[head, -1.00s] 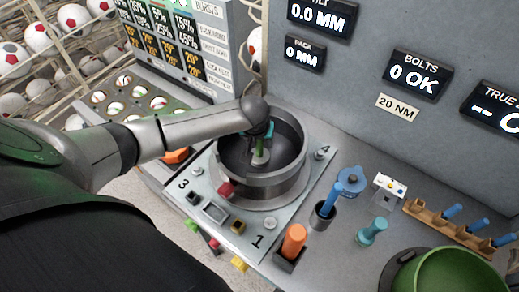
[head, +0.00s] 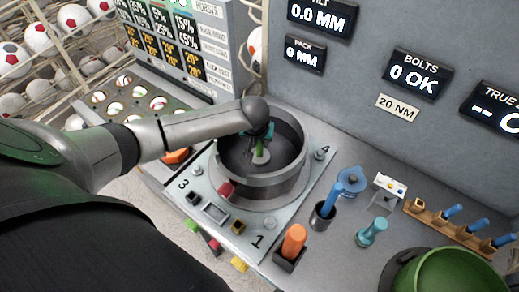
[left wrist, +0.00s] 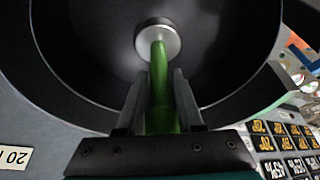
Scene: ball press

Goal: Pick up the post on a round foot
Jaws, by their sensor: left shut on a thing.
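The post (left wrist: 158,62) is green and stands out from a pale round foot (left wrist: 158,40) in the left wrist view. In the head view the foot (head: 261,157) shows low inside the dark round bowl (head: 285,185) of the press. My left gripper (left wrist: 159,88) reaches into the bowl from above, with one finger on each side of the green post, shut on it. In the head view my left gripper (head: 262,138) is partly hidden by my arm. Whether the foot touches the bowl floor I cannot tell. My right gripper is not in view.
The bowl's rim surrounds the gripper closely. Right of the press stand an orange handle (head: 294,240), a blue tool in a cup (head: 325,208), a teal post-like piece (head: 372,232), a wooden rack (head: 455,225) and a green bowl (head: 445,272). A grey panel with displays (head: 414,72) rises behind.

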